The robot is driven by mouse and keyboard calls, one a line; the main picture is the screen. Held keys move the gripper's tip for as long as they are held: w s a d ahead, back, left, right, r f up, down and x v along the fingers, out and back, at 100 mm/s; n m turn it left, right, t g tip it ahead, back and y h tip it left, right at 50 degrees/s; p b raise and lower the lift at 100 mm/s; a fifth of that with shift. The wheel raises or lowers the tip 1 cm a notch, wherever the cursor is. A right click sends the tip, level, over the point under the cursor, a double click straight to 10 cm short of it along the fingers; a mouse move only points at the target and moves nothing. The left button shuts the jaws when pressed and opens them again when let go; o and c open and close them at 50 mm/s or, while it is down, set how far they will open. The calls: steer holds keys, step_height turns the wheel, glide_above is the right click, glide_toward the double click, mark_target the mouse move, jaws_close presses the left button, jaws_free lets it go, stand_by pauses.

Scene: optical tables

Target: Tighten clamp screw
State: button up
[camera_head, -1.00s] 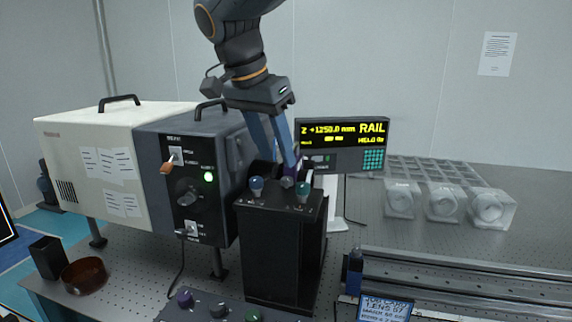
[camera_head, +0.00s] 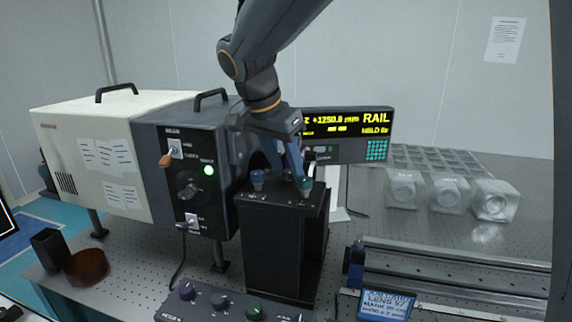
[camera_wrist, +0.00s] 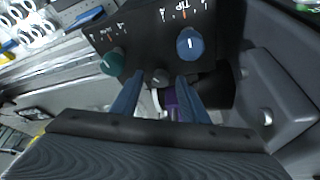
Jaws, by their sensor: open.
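A black box-shaped mount (camera_head: 280,235) stands on the table, with a blue knob (camera_head: 258,177) and a teal knob (camera_head: 305,184) on top. In the wrist view the blue knob (camera_wrist: 189,42), the teal knob (camera_wrist: 113,62) and a smaller dark grey knob (camera_wrist: 160,76) between them show. The grey knob may be the clamp screw; I cannot tell. My gripper (camera_wrist: 158,86) is open, with its blue fingers on either side of the grey knob's line. Contact cannot be told. A purple part (camera_wrist: 171,99) shows between the fingers. In the head view my gripper (camera_head: 291,176) hides the grey knob.
A grey and white instrument housing (camera_head: 185,180) stands close on the left. A display (camera_head: 345,130) reading RAIL is behind. A control panel (camera_head: 230,303) with knobs lies in front, and a rail (camera_head: 460,265) runs at right. Clear blocks (camera_head: 447,194) stand at back right.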

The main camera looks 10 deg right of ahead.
steer(key=shift+c, duration=0.3)
jaws_close()
